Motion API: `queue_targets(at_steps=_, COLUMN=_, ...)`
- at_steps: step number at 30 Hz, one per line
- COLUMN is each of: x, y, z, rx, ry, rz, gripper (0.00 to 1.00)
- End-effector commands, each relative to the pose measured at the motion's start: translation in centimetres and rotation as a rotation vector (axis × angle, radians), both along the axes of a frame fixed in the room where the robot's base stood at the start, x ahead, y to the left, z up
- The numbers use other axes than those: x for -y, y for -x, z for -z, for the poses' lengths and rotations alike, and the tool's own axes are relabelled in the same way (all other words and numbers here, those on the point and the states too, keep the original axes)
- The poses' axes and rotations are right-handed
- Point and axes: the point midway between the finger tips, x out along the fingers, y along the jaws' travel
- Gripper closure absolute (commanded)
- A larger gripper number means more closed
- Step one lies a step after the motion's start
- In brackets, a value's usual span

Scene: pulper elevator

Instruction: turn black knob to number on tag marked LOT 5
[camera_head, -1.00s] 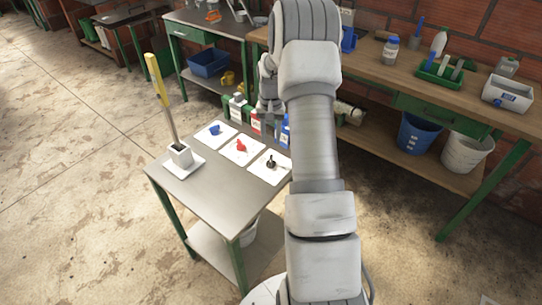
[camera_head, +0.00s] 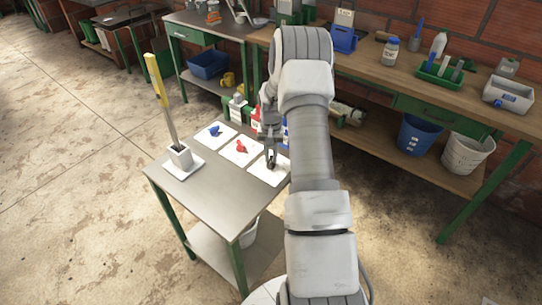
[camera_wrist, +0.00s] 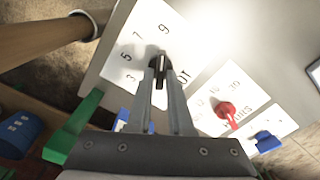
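The black knob (camera_wrist: 161,66) stands on a white number plate (camera_wrist: 183,40); 9, 7 and 5 are readable around it, and the lettering beside it is partly hidden. My gripper (camera_wrist: 160,68) points down at the plate, with its two fingers on either side of the knob. Whether both fingers press on it is not clear, and they hide much of it. In the head view my gripper (camera_head: 271,163) is at the rightmost white plate (camera_head: 262,177) on the small metal table (camera_head: 215,192). I cannot make out a tag marked LOT 5.
A red knob (camera_head: 241,148) and a blue knob (camera_head: 214,131) sit on neighbouring plates to the left. A yellow-handled tool (camera_head: 160,85) stands in a holder at the table's left. Bottles (camera_head: 237,107) line the back edge. The table's front is bare.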

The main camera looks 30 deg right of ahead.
Motion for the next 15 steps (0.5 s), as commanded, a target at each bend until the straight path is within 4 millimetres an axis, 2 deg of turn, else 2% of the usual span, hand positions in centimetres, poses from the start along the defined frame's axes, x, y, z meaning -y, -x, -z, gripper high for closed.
queue_targets(at_steps=1, x=0.0, y=0.0, z=-0.02, rx=0.0, ry=0.0, rz=0.0, gripper=0.92)
queue_targets(at_steps=3, x=0.0, y=0.0, z=-0.02, rx=0.0, ry=0.0, rz=0.0, gripper=1.0)
queue_targets(at_steps=15, x=0.0, y=-0.01, z=-0.03, rx=0.0, ry=0.0, rz=-0.009, gripper=1.0)
